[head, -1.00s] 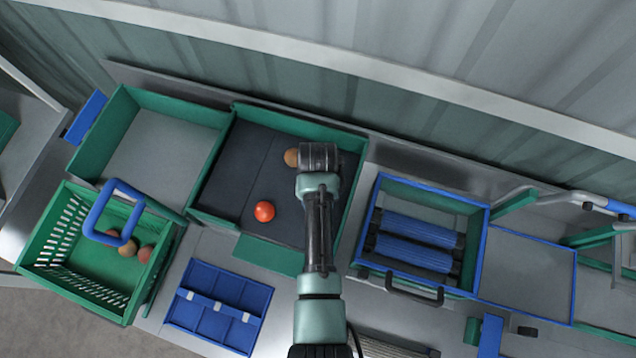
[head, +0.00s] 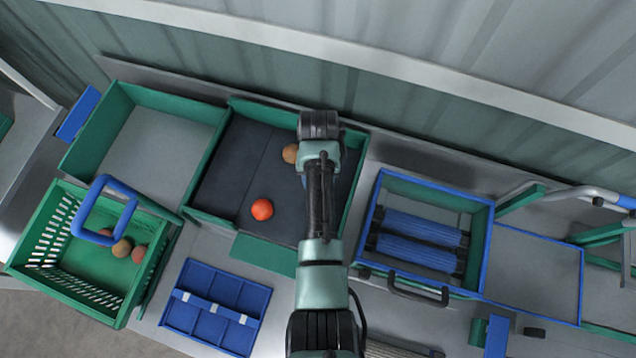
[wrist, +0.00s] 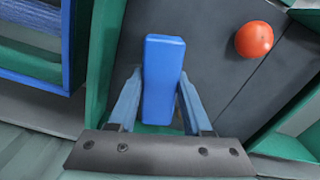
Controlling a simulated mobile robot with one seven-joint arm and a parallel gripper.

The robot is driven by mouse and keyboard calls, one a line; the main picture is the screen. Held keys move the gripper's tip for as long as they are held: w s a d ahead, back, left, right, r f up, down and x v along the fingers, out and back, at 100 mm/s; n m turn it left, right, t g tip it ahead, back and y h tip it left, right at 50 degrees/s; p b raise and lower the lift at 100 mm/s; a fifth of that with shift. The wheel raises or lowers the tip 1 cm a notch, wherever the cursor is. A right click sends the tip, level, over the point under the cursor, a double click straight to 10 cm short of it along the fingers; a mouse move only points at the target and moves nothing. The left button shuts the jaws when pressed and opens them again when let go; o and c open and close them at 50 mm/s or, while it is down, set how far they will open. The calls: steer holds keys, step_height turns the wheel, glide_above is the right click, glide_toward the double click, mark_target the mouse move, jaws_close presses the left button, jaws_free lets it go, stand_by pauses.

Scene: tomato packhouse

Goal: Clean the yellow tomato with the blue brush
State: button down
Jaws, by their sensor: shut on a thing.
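My gripper (wrist: 159,76) is shut on a plain blue block, which looks like the handle of the blue brush (wrist: 164,60); no bristles show. In the head view my arm hides the fingers, and a sliver of blue shows beside it. The held block is over the dark-floored green tray (head: 228,165). A brownish-orange tomato (head: 290,153) lies in this tray, just left of my wrist and partly hidden. A red tomato (head: 262,209) lies nearer the tray's front and also shows in the wrist view (wrist: 254,40). No clearly yellow tomato shows.
An empty green tray (head: 92,140) stands at left. A green basket (head: 50,265) with a blue handle holds several tomatoes. A blue divided tray (head: 216,305) lies in front. A blue-rimmed box (head: 378,195) with blue rollers (head: 420,228) stands at right. A wall runs behind.

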steer(key=shift+r, duration=0.1)
stand_by(0.3)
steer(key=shift+s+p, duration=0.6)
steer(key=shift+p, duration=0.15)
steer(key=shift+s+a+p, duration=0.1)
steer(key=shift+s+p, duration=0.95)
steer(key=shift+s, duration=0.5)
steer(key=shift+r, duration=2.95)
